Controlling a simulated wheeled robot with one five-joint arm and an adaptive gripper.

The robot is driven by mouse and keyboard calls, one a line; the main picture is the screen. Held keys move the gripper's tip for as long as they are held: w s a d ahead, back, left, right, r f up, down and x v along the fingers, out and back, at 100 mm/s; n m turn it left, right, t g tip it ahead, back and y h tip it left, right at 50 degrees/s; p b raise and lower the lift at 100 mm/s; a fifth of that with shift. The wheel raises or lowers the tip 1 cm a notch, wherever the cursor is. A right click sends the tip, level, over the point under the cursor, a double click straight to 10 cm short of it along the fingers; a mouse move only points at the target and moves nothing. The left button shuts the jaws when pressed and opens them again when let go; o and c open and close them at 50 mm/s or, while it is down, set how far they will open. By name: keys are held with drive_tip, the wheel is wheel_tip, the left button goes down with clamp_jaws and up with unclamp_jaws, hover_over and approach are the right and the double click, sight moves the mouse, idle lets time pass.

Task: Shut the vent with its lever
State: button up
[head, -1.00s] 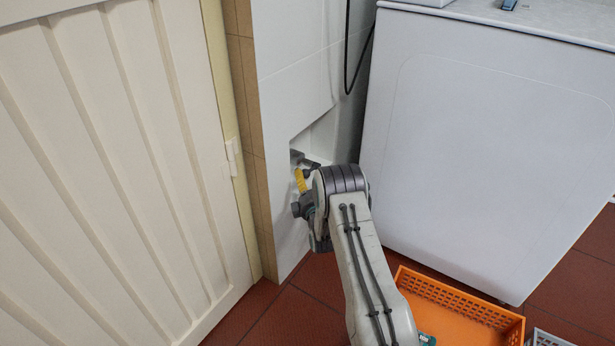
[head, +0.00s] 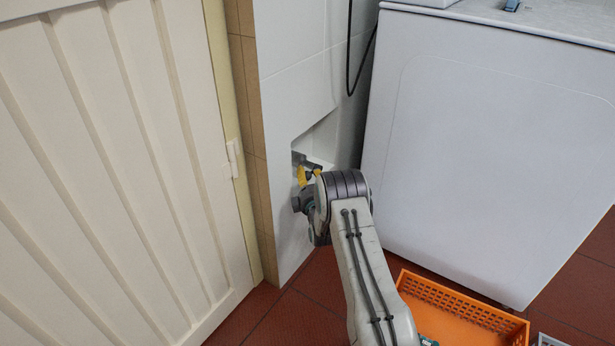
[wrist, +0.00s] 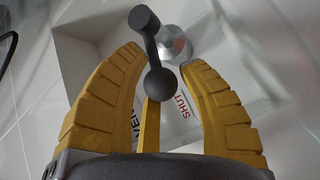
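The fingers are apart, with visible gaps beside the knob. A thin yellow strip shows behind the knob. A red "SHUT" label (wrist: 183,108) lies behind the right finger's inner side; black lettering at left is partly hidden. In the head view my gripper (head: 303,175) is at the recess, mostly hidden by my arm.
A large white appliance (head: 480,140) stands right of the recess. A ribbed cream door (head: 110,170) is at left. An orange basket (head: 455,305) sits on the red tiled floor at lower right. A black cable (head: 350,75) hangs above the recess.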

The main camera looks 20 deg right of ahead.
clamp_jaws()
drive_tip(key=shift+f, duration=0.1)
drive_tip(key=shift+f+n+t, duration=0.6)
drive_tip(key=shift+n+t, duration=0.3)
drive_tip(key=shift+o, duration=2.1)
unclamp_jaws()
drive_tip(key=shift+a, duration=0.1)
drive_tip(key=shift+s, duration=0.1)
drive_tip(key=v, duration=1.1)
drive_tip(key=shift+s+a, duration=0.2)
drive_tip(key=shift+s, duration=0.15)
